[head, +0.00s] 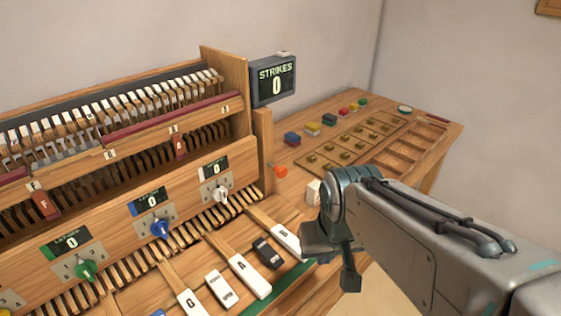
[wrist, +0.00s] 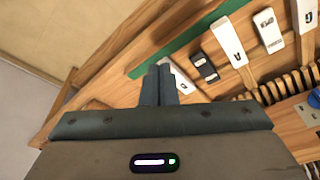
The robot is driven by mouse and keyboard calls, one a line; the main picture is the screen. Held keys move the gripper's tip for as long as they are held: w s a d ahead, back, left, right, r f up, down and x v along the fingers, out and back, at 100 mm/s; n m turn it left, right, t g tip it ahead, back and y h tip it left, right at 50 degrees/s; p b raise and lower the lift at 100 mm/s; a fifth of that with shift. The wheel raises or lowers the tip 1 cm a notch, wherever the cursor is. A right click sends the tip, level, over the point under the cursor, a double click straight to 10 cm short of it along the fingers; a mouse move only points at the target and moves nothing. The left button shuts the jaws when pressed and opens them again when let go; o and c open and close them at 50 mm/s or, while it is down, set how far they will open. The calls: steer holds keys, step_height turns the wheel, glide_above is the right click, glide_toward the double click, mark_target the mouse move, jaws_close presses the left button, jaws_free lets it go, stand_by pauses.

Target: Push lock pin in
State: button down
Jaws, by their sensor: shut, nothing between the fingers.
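An orange knob (head: 279,170), which looks like the lock pin, sticks out from the right side of the wooden end post (head: 263,140). A gap shows between the knob and the post, bridged by a short stem. My gripper (head: 350,283) is in front of the bench, below and right of the knob and well apart from it. In the wrist view its two fingers (wrist: 158,72) are together with nothing between them, beside the end of the B key (wrist: 181,78). The knob is not seen in the wrist view.
Piano keys, including the A key (head: 250,278) and a black key (head: 268,252), lie left of my gripper. A white block (head: 313,192) stands near my wrist. Coloured blocks and a wooden tray (head: 405,155) are farther back. The strikes display (head: 274,80) reads 0.

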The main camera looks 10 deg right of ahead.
mark_target(284, 173)
steer(key=w+a+f+m+y+b, duration=0.6)
steer(key=m+y, duration=0.3)
steer(key=m, duration=0.4)
steer(key=w+d+m+t+b, duration=0.3)
steer(key=w+d+m+t, duration=0.8)
steer(key=m, duration=0.5)
steer(key=shift+w+d+r+t+y, duration=0.3)
steer(key=shift+d+r+t, duration=0.2)
steer(key=shift+d, duration=0.7)
steer(key=b+x, duration=0.1)
steer(key=x, duration=1.3)
steer(key=shift+a+f, duration=0.1)
steer(key=shift+w, duration=0.1)
